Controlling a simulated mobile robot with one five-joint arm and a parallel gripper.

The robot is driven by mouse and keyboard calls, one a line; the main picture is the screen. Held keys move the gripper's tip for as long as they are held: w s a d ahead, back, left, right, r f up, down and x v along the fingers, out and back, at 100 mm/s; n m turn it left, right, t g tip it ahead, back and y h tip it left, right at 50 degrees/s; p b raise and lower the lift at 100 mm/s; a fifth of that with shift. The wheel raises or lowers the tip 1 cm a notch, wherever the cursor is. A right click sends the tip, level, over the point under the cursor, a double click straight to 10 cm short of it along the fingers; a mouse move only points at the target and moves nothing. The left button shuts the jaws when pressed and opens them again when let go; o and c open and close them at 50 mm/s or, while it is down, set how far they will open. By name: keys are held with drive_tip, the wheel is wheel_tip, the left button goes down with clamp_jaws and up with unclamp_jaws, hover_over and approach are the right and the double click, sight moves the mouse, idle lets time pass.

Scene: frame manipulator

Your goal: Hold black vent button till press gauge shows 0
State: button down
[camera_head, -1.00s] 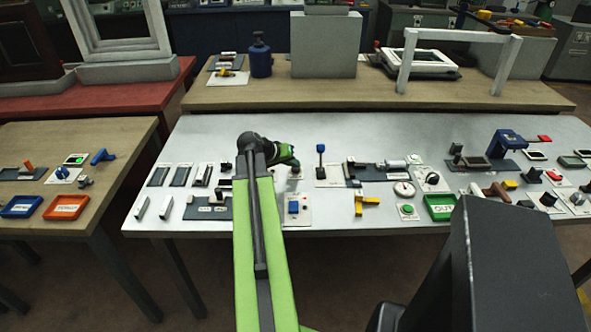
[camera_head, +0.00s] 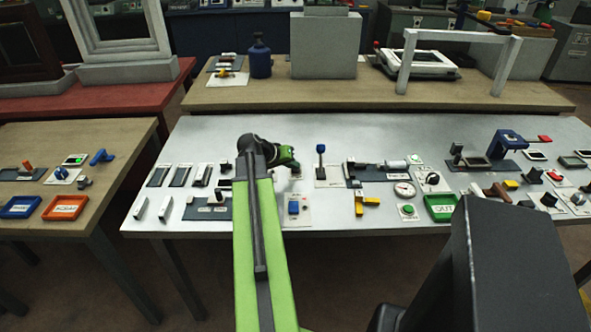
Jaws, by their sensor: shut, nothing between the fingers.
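My gripper (camera_head: 294,165) is at the end of the green arm, over the back middle of the white table. It is shut and empty, above a small pale plate (camera_head: 295,173). I cannot tell whether it touches anything there. A round white dial gauge (camera_head: 404,189) lies right of the middle of the table; its needle is too small to read. It sits near a grey press-like device with a pale cylinder (camera_head: 394,165). I cannot pick out the black vent button for certain; the gripper may hide it.
A blue-topped lever (camera_head: 320,149) stands just right of my gripper. A yellow valve handle (camera_head: 366,200), a green button (camera_head: 408,209) and a green tray (camera_head: 440,215) lie toward the front right. My arm covers part of the table's left middle.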

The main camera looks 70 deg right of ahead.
sight(293, 171)
drive_tip(key=shift+r, duration=0.15)
idle(0.8)
drive_tip(key=shift+r+p, duration=0.7)
drive_tip(key=shift+p, duration=0.15)
wheel_tip(293, 171, up, 5)
drive_tip(key=p, duration=0.5)
drive_tip(key=shift+r, duration=0.1)
